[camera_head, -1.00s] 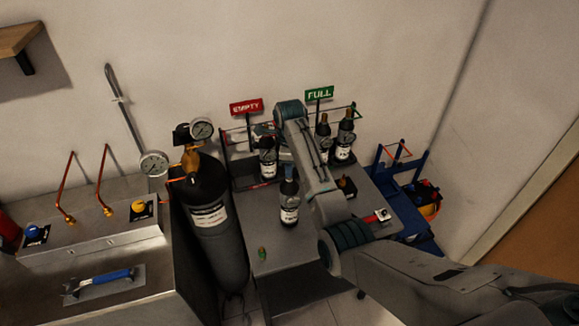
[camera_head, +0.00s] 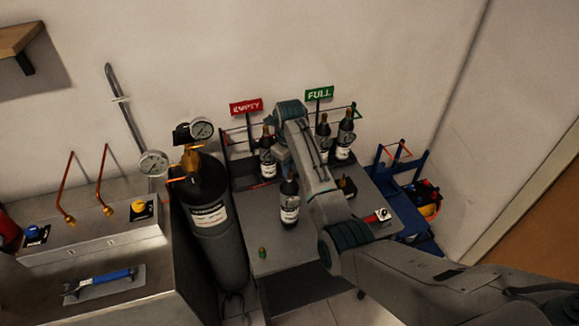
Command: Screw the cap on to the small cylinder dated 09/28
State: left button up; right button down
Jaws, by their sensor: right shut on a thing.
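Small dark cylinders with white labels stand on the grey bench (camera_head: 262,222). One stands upright near the middle (camera_head: 289,208), one at the back left (camera_head: 268,160) under the red EMPTY sign, and two under the green FULL sign (camera_head: 319,94). The label dates are too small to read. A small green and orange piece (camera_head: 262,253), possibly a cap, sits at the bench's front. My right gripper (camera_head: 282,158) is mostly hidden behind my right arm, between the middle and back-left cylinders. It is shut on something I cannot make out. My left gripper is not in view.
A large black cylinder (camera_head: 222,240) with a gauge stands left of the bench. Further left is a metal counter (camera_head: 140,240) with a blue-handled tool (camera_head: 100,281). A blue cart (camera_head: 398,190) stands at the right. The bench front is mostly clear.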

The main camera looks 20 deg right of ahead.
jog(key=shift+s+f, duration=0.1)
jog(key=shift+f, duration=0.05)
jog(key=c, duration=1.6)
grip_release()
jog(key=shift+o, duration=0.4)
